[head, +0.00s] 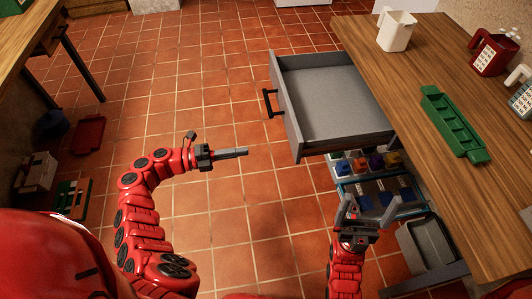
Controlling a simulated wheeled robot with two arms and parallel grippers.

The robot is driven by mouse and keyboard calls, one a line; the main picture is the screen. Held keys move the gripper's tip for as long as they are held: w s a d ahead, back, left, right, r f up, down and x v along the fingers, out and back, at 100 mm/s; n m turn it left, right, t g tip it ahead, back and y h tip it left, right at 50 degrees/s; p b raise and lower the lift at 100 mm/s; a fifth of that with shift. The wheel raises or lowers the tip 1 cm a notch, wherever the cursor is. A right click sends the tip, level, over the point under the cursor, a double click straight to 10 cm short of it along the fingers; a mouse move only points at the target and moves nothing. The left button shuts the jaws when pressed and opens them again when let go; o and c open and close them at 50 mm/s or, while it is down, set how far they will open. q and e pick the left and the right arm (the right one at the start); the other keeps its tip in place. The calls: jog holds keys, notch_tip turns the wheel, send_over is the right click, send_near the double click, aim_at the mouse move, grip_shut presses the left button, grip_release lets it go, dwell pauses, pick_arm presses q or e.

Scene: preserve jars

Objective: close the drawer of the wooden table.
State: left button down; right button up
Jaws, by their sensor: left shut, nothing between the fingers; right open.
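The wooden table (410,95) stands at the right. Its grey drawer (325,95) is pulled out to the left and looks empty inside. A black handle (269,103) sits on the drawer's front panel. My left gripper (246,152) is shut and empty. It is left of the drawer and nearer to me than the handle, apart from both. My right gripper (368,208) is open, nearer to me than the drawer and beside the table's left edge. It appears to hold nothing.
A green tray (453,122), a white jug (396,30) and a red container (492,54) stand on the table. Small jars in bins (367,163) sit below it, with a grey bin (428,243) nearer.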

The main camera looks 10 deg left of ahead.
aim_at(294, 145)
pick_arm(q)
jog(key=p+x, duration=0.1)
jog(key=x, duration=1.2)
jog(key=shift+d+p, duration=0.15)
jog(key=shift+p, duration=0.2)
jog(key=shift+d, duration=0.1)
